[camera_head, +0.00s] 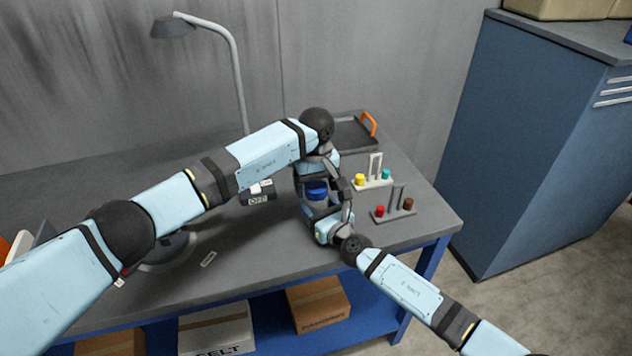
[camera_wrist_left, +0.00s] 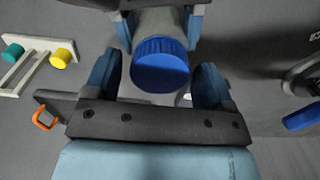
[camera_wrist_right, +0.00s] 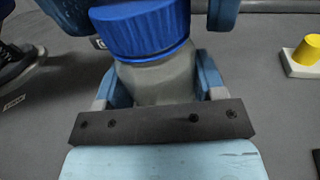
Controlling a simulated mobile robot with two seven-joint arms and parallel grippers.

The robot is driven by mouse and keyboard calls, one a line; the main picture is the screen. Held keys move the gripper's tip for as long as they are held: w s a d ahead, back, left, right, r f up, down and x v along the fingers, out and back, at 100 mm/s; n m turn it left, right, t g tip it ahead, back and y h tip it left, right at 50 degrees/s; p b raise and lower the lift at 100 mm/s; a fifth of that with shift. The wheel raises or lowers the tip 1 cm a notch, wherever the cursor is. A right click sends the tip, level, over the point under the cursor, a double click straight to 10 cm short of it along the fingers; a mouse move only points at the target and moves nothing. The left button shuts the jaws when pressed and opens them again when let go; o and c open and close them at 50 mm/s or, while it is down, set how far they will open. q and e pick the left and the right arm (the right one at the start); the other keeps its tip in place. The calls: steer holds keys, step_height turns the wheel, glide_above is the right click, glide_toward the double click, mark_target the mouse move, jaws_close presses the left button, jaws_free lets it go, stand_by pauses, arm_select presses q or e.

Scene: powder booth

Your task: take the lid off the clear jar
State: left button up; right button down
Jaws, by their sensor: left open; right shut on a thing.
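The clear jar (camera_wrist_right: 160,82) stands upright near the table's front, with a ribbed blue lid (camera_wrist_right: 145,28) on its top. The lid also shows in the head view (camera_head: 316,188) and the left wrist view (camera_wrist_left: 160,66). My right gripper (camera_wrist_right: 158,80) is shut on the jar body below the lid. My left gripper (camera_wrist_left: 160,82) is open above the jar, one finger on each side of the lid, with gaps visible beside it. In the head view, the two grippers hide most of the jar.
Right of the jar are a white stand (camera_head: 372,183) with yellow and teal knobs and a grey stand (camera_head: 394,214) with red and brown ones. A dark tray (camera_head: 352,134) with orange handles lies behind. A lamp (camera_head: 238,75) stands at the back. Bare tabletop (camera_head: 245,236) shows at front left.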

arm_select(q)
steer(key=c, duration=0.9)
steer(key=n, duration=0.4)
steer(key=shift+c, duration=0.2)
steer(key=n, duration=0.6)
steer(key=shift+r+n, duration=0.1)
steer(key=shift+n, duration=0.3)
steer(key=n, duration=1)
steer(key=shift+n, duration=0.4)
steer(key=n, duration=1)
steer(key=shift+n, duration=0.4)
steer(key=n, duration=0.6)
steer(key=shift+n, duration=0.3)
steer(key=n, duration=0.4)
